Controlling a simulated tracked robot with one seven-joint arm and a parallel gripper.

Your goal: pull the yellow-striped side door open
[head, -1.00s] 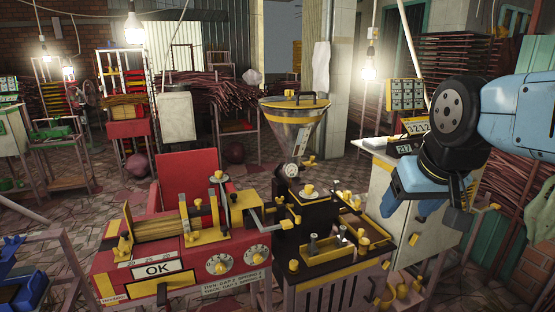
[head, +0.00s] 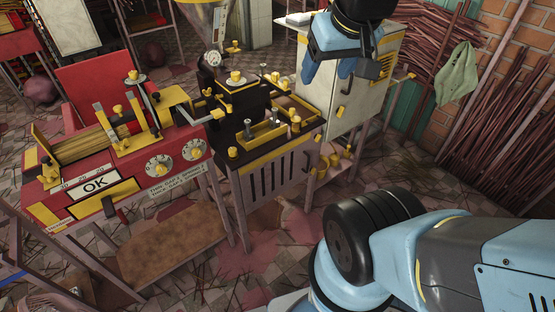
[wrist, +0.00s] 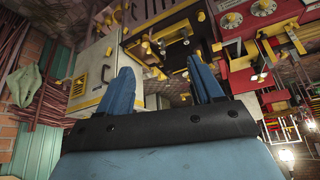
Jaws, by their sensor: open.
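A pale grey-white cabinet (head: 374,100) stands right of the black machine in the head view. Yellow bands (head: 390,41) cross its upper right part, and a dark upright handle (head: 346,86) is on its face. Its door looks shut. In the wrist view the cabinet (wrist: 92,68) is at upper left, with its handle (wrist: 107,73) and yellow strips (wrist: 78,87). My gripper (head: 329,72) is open and empty, its two blue fingers in front of the cabinet's upper part, hiding some of it. In the wrist view my gripper (wrist: 160,75) shows apart from the handle.
The black machine (head: 285,165) with yellow knobs and a slatted front stands left of the cabinet. A red machine (head: 125,170) with dials is further left. A green cloth (head: 456,75) and stacked sticks (head: 500,130) are at right. Open tiled floor (head: 410,170) lies before the cabinet.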

